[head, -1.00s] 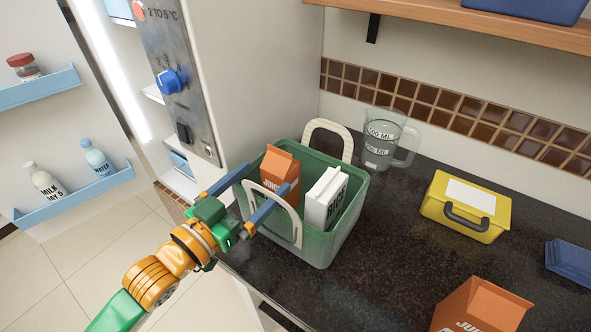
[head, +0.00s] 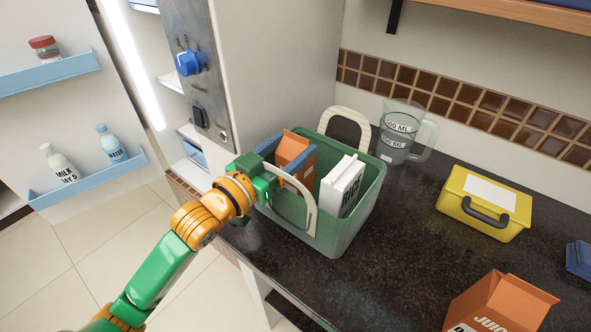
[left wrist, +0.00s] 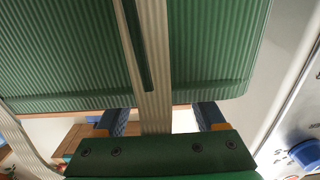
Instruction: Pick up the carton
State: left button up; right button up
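An orange carton (head: 293,147) stands in a green basket (head: 345,225), partly hidden by my left gripper and a pale basket handle (head: 309,212). A second orange juice carton (head: 500,304) stands on the counter, cut off by the bottom edge in the head view. My left gripper (head: 292,165) is open at the basket's near left rim, its blue fingers spread near the first carton. I cannot tell whether they touch it. In the left wrist view, the handle (left wrist: 148,75) passes between the spread fingers (left wrist: 165,118), before the ribbed basket wall (left wrist: 55,50). My right gripper is not in view.
A white box (head: 341,188) stands beside the carton in the basket. A clear measuring jug (head: 400,130) is behind, and a yellow case (head: 484,204) is to the right. The open fridge (head: 275,70) stands at left. Dark counter between basket and case is clear.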

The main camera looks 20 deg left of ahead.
pick_arm(q)
grip_shut()
jog(key=shift+r, duration=0.15)
